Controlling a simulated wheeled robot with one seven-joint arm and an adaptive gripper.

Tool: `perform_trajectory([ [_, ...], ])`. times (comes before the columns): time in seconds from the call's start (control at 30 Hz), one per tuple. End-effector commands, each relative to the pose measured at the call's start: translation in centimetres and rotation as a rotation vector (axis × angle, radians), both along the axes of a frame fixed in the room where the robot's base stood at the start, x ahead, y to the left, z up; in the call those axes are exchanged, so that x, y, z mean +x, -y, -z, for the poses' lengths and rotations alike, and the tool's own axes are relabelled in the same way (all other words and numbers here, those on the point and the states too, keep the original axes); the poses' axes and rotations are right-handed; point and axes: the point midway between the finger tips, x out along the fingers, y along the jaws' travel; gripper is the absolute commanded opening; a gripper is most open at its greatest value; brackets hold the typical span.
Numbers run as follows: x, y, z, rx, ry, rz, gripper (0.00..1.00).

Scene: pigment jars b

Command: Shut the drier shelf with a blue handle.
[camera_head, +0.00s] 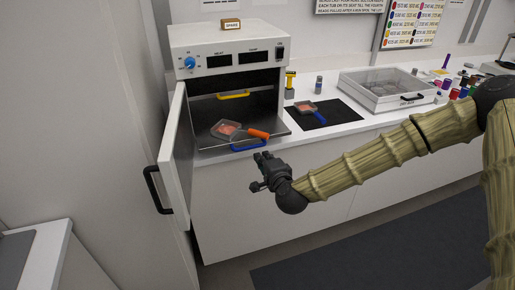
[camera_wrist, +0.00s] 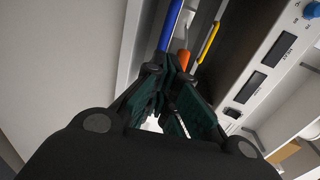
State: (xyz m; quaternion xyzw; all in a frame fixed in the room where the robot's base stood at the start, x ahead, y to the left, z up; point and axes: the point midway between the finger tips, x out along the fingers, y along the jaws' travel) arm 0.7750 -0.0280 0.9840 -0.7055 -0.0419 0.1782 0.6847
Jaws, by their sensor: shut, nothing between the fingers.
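The drier (camera_head: 228,66) is a white box with its door (camera_head: 176,150) swung open to the left. The lower shelf's blue handle (camera_head: 248,146) is at the front of the drier, and the shelf sticks out with an orange-handled screen (camera_head: 232,131) on it. The upper shelf's yellow handle (camera_head: 233,95) is further back inside. My gripper (camera_head: 265,160) is shut and empty, just in front of and slightly below the blue handle. In the wrist view, the blue handle (camera_wrist: 171,25) and yellow handle (camera_wrist: 209,41) lie beyond my fingertips (camera_wrist: 172,65); contact cannot be told.
A dark mat (camera_head: 318,119) with a blue-handled screen (camera_head: 308,110) lies right of the drier. A clear-lidded case (camera_head: 384,88) and several jars stand further right. The open door with its black handle (camera_head: 153,190) borders the left side.

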Motion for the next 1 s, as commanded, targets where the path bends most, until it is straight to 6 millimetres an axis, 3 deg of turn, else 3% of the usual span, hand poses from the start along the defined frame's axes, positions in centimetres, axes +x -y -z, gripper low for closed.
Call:
perform_trajectory([
  [0.2,3.2,-1.0,0.5,-0.002,-0.002,0.000,0.00],
  [0.4,4.9,-1.6,0.9,-0.001,-0.001,0.000,0.00],
  [1.0,5.8,-1.4,1.3,-0.001,0.000,0.006,0.00],
])
